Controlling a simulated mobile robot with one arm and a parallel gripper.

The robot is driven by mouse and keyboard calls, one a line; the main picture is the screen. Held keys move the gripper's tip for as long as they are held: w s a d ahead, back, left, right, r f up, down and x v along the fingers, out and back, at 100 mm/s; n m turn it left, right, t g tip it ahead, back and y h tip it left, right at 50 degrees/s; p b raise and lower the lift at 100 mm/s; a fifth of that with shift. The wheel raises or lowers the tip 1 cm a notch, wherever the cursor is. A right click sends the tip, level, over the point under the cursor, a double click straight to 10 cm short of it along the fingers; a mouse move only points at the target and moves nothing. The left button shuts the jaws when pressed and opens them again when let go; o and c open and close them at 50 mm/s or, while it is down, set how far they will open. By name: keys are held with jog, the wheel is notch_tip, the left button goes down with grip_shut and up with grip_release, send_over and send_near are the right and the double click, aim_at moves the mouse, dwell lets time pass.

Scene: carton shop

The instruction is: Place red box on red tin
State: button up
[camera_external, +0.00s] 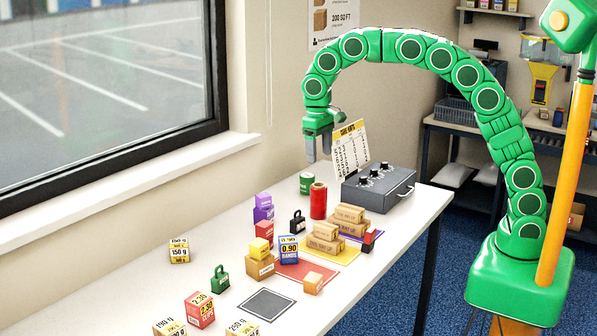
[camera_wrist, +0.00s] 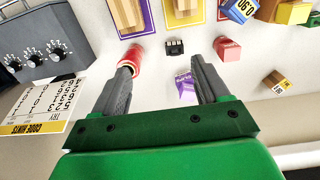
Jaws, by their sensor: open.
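The red tin (camera_external: 318,201) is an upright red cylinder on the white table, right of the purple box; it also shows in the wrist view (camera_wrist: 131,61), beside the left finger's tip. A plain red box (camera_external: 265,233) stands in front of the purple box (camera_external: 263,207); in the wrist view the red box (camera_wrist: 228,49) lies beyond the right finger's tip. Another red box (camera_external: 200,310), with a price label, stands near the front left. My gripper (camera_external: 318,148) is open and empty above the table's back part; its fingers also show in the wrist view (camera_wrist: 165,62).
A green tin (camera_external: 307,184) stands behind the red tin. A black padlock (camera_external: 297,221) stands nearby. Brown cartons (camera_external: 327,238) lie on coloured mats. A grey dial box (camera_external: 378,188) with a code sheet (camera_external: 351,150) stands at the right.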

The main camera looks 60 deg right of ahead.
jog(key=s+d+r, duration=0.3)
jog(key=s+d, duration=1.3)
jog(key=s, duration=0.4)
jog(key=s+d+f, duration=0.2)
jog(key=s+d, duration=0.1)
jog(key=s, duration=0.8)
jog(key=s+d+f+g, duration=0.1)
jog(key=s+d+f, duration=0.2)
jog(key=s, duration=0.8)
jog(key=shift+s+f, duration=0.3)
